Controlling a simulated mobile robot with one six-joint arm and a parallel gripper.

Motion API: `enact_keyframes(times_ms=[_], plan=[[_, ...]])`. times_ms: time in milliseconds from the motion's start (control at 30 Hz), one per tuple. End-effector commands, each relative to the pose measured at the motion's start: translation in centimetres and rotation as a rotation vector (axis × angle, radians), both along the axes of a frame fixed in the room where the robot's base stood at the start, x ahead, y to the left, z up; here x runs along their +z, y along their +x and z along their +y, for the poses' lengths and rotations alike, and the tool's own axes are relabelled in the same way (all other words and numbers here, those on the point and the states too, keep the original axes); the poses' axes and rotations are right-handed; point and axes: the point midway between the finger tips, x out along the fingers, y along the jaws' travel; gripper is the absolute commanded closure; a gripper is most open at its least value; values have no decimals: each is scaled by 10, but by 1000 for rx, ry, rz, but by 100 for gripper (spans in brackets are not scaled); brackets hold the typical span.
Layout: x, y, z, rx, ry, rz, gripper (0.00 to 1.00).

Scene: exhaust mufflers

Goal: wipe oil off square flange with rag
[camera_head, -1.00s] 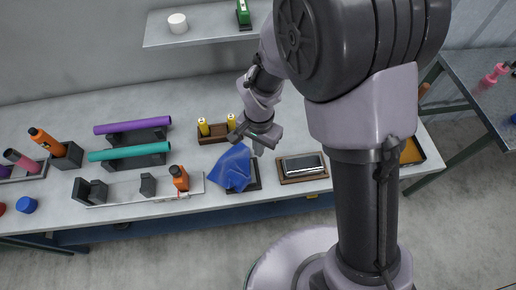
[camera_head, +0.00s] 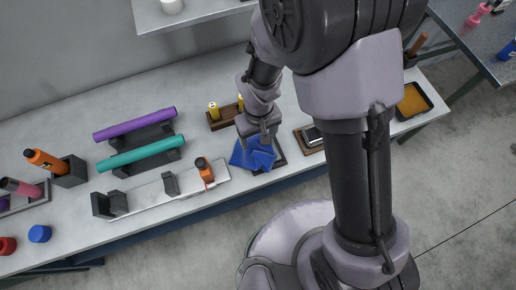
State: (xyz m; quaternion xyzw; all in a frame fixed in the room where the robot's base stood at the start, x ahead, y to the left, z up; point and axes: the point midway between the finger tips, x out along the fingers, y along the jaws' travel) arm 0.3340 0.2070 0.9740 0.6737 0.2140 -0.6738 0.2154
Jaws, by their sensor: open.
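The blue rag (camera_head: 250,157) lies crumpled on a dark square pad (camera_head: 278,160) near the table's front edge. My gripper (camera_head: 264,143) is open, pointing down at the rag's upper part. The fingers overlap the rag in the picture; I cannot tell whether they touch it. A shiny metal piece (camera_head: 313,135) sits in a brown tray (camera_head: 304,147) just right of the rag, partly hidden by my arm. I cannot tell whether it is the square flange, and no oil can be made out.
A purple tube (camera_head: 135,123) and a teal tube (camera_head: 141,153) rest on dark stands at left. A brown block with yellow bottles (camera_head: 214,112) is behind my gripper. An orange-filled tray (camera_head: 413,100) lies at right.

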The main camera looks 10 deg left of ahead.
Motion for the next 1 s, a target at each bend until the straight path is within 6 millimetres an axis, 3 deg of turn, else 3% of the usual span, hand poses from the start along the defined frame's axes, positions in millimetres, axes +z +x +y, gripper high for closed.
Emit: enact_keyframes(times_ms=[33,100,233,633,967,1000], plan=[[-18,0,0,0,-1,1,27],[-32,0,0,-1,-1,1,27],[-48,0,0,-1,0,0,27],[-48,0,0,-2,0,0,27],[-61,0,0,-2,0,0,27],[-59,0,0,-2,0,0,31]])
